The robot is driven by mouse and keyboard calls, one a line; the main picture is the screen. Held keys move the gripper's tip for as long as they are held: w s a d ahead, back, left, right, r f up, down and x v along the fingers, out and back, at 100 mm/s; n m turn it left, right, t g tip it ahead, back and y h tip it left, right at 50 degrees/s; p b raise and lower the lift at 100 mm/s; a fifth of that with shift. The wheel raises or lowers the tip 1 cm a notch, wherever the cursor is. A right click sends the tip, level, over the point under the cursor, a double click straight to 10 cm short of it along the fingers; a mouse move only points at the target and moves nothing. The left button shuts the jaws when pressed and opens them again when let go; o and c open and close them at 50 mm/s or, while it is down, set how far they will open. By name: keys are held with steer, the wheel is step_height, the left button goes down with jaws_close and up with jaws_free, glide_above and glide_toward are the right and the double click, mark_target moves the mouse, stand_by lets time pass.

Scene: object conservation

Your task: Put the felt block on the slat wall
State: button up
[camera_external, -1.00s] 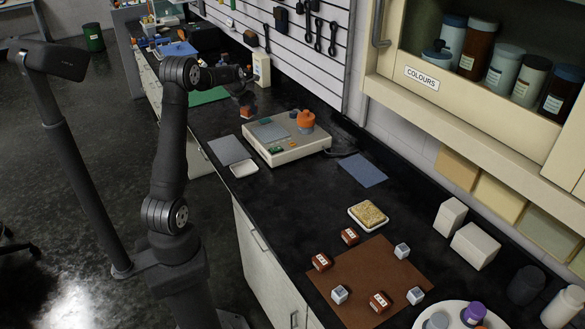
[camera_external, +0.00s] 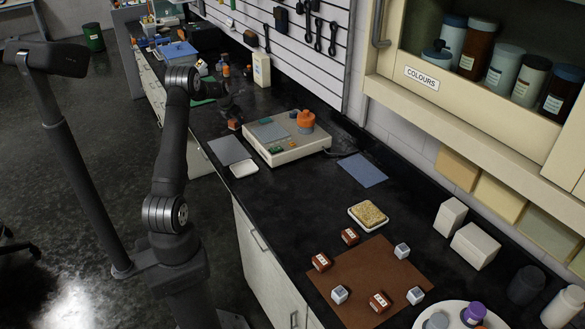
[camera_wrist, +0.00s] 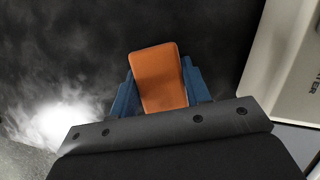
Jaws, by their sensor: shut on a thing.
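My gripper (camera_wrist: 160,88) is shut on an orange-brown block, which I take for the felt block (camera_wrist: 158,75). Its blue fingers press the block's two sides. In the external view the block (camera_external: 234,124) shows small and reddish below my dark gripper, over or on the black bench left of the white machine. I cannot tell whether it touches the bench top. The slat wall (camera_external: 300,75) is the white board with dark horizontal grooves behind the bench, apart from the gripper. Dark tools hang on its upper part.
The white machine (camera_external: 287,153) with an orange knob stands close to the right of the block. A grey mat (camera_external: 228,150) and small white tray (camera_external: 244,168) lie in front. A white container (camera_external: 262,68) stands near the wall. Bare bench lies between machine and wall.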

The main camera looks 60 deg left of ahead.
steer(key=o, duration=1)
steer(key=v, duration=1.2)
steer(key=x, duration=1.2)
steer(key=shift+f, duration=0.2)
step_height(320, 180, up, 3)
steer(key=shift+f, duration=0.1)
steer(key=shift+r, duration=0.55)
